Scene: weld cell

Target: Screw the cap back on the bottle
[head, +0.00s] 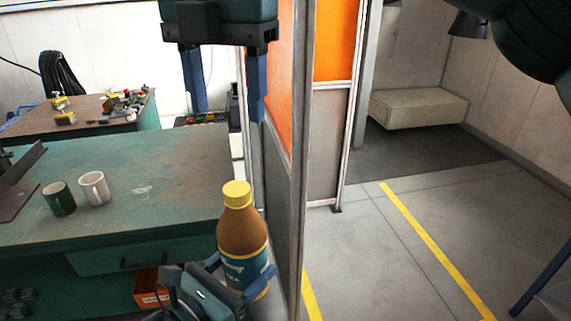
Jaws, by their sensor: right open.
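A brown bottle (240,228) with a teal label stands upright near the bottom centre, in front of the bench's right end. The yellow cap (237,194) sits on top of its neck; I cannot tell how tight it is. My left gripper (243,268) comes in from below, with its blue fingers on both sides of the bottle's lower part, shut on it. My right gripper (227,115) hangs at the top, fingers pointing down, open and empty. It shows above the cap in the picture and apart from it.
A green workbench (150,150) at left bears a green mug (59,198) and a white mug (95,188). A back table (95,122) holds clamps and small parts. A partition with orange panels (335,40) stands right of the bottle. The floor at right is mostly clear.

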